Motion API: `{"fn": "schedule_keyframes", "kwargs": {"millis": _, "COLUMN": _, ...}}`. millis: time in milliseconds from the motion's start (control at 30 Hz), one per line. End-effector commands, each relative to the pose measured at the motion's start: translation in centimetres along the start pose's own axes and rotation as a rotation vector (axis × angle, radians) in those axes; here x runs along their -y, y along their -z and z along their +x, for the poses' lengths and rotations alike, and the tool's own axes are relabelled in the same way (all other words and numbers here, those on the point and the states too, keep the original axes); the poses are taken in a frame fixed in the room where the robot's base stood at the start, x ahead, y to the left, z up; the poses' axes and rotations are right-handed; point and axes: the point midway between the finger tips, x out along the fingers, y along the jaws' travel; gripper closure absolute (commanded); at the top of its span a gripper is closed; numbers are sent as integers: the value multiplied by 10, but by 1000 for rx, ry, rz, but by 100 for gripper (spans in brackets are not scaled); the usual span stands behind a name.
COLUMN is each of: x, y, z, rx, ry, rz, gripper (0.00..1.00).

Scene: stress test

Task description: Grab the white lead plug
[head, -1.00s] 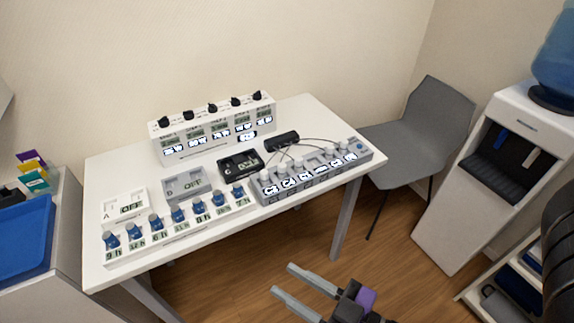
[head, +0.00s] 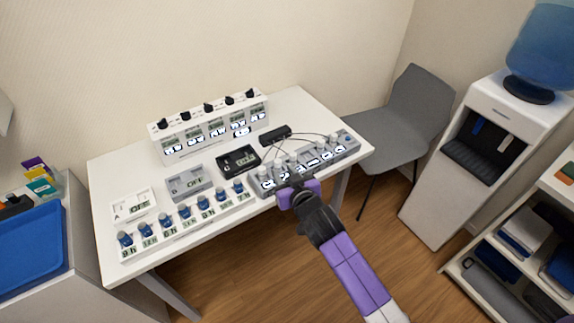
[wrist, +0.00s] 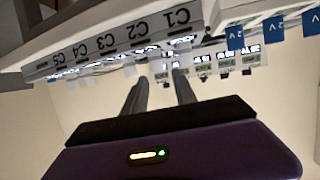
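Several pale plugs (head: 264,171) stand in a row on the grey socket strip (head: 359,148) at the front right of the table. Thin dark leads run to some of them; I cannot tell which one is the white lead plug. The strip also shows in the wrist view (wrist: 60,64), with labels such as C1 and C2 upside down. My gripper (head: 289,180) is at the strip's front side, hiding part of it in the head view.
A black box (head: 275,134) with leads sits behind the strip. A row of blue knobs (head: 184,211) is left of it. Small display boxes (head: 186,183) and a white panel (head: 215,135) stand behind. A grey chair (head: 410,115) is beside the table.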

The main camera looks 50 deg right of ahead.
Motion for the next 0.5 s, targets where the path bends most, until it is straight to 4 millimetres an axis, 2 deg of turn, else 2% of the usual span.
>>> {"fn": "schedule_keyframes", "kwargs": {"millis": 500, "x": -2, "y": -3, "z": 43, "rx": 12, "ry": -5, "rz": 21, "gripper": 67}}
